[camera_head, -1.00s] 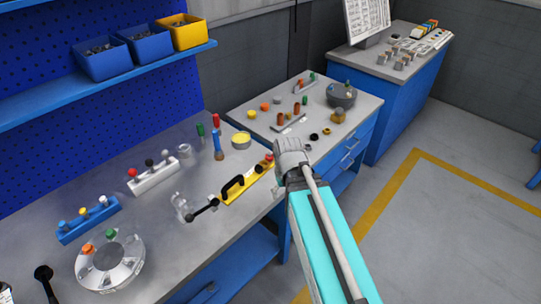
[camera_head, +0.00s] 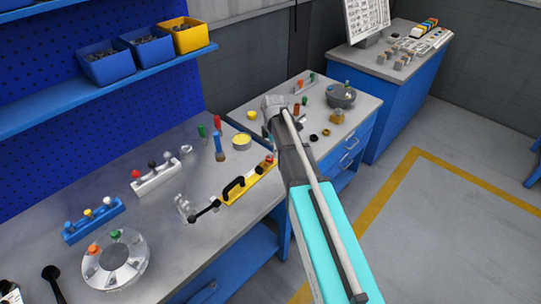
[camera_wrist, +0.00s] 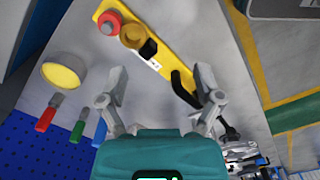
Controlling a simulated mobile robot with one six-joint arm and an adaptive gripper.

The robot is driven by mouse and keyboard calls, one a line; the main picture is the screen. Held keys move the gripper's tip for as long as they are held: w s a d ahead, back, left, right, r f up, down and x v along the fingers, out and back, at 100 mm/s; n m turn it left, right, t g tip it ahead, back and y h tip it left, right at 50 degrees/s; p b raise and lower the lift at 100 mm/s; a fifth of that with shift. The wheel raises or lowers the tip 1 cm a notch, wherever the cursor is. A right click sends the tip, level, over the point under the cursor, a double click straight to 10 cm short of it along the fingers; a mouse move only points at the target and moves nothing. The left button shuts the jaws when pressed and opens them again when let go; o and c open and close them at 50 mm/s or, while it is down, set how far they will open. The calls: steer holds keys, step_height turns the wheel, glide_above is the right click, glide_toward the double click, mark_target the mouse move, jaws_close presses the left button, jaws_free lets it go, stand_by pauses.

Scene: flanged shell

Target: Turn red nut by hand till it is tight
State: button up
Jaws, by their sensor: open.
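A red nut (camera_wrist: 109,22) sits at one end of a yellow bar fixture (camera_wrist: 183,62) in the wrist view. Beside it on the bar are a brass-coloured round piece (camera_wrist: 133,35) and a black block (camera_wrist: 148,48). In the head view, a small red piece (camera_head: 269,159) shows at the right end of the yellow bar. My gripper (camera_wrist: 161,88) is open and empty, its two fingers well apart. The red nut appears beyond the left fingertip in the wrist view, apart from it. In the head view the fingers are hidden behind my arm.
A yellow-topped round tin (camera_wrist: 63,72) and red and green handled tools (camera_wrist: 47,115) lie to the left in the wrist view. In the head view, a flanged shell (camera_head: 130,272) with orange and green tops stands front left. A second bench (camera_head: 365,100) stands behind.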

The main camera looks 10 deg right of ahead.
mark_target(269, 157)
steer(key=w+r+n+p, duration=0.1)
steer(key=w+n, duration=0.6)
steer(key=w, duration=0.1)
steer(key=shift+r, duration=0.2)
steer(key=shift+f, duration=0.2)
step_height(269, 157, down, 13)
steer(key=b, duration=1.3)
steer(key=shift+f+b, duration=0.2)
steer(key=shift+b, duration=0.15)
steer(key=c, duration=1.2)
steer(key=shift+o, duration=0.2)
